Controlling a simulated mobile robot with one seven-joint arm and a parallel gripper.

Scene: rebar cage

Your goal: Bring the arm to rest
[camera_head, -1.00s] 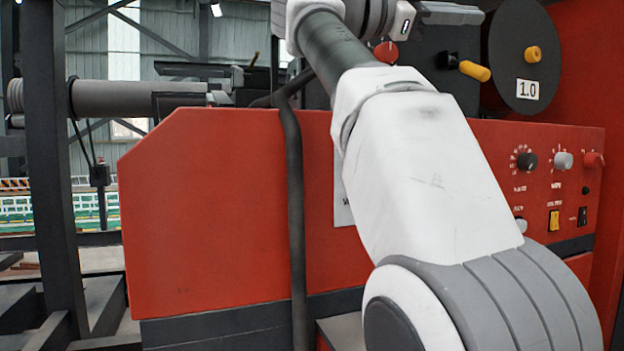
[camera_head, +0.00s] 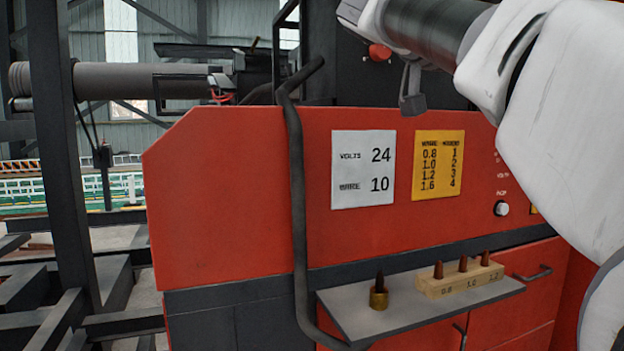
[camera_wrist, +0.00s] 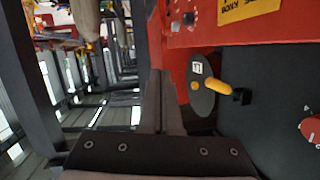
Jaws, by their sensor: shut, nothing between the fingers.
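My white and grey arm (camera_head: 570,120) reaches in from the right in the head view, bent, with its far end above the red machine. A small grey piece hangs below that end in front of the machine; I cannot tell whether it is part of my gripper. In the wrist view my gripper (camera_wrist: 162,78) shows as two dark fingers side by side, shut and empty. The fingers appear apart from the black disc with a yellow knob (camera_wrist: 202,88) to their right.
The red machine (camera_head: 220,200) bears a white card (camera_head: 362,168) and a yellow table card (camera_head: 438,164). A shelf (camera_head: 420,309) holds a brass piece (camera_head: 379,295) and a wooden block (camera_head: 458,281) with several tips. A dark cable (camera_head: 296,190) runs down its front. A dark post (camera_head: 60,150) stands left.

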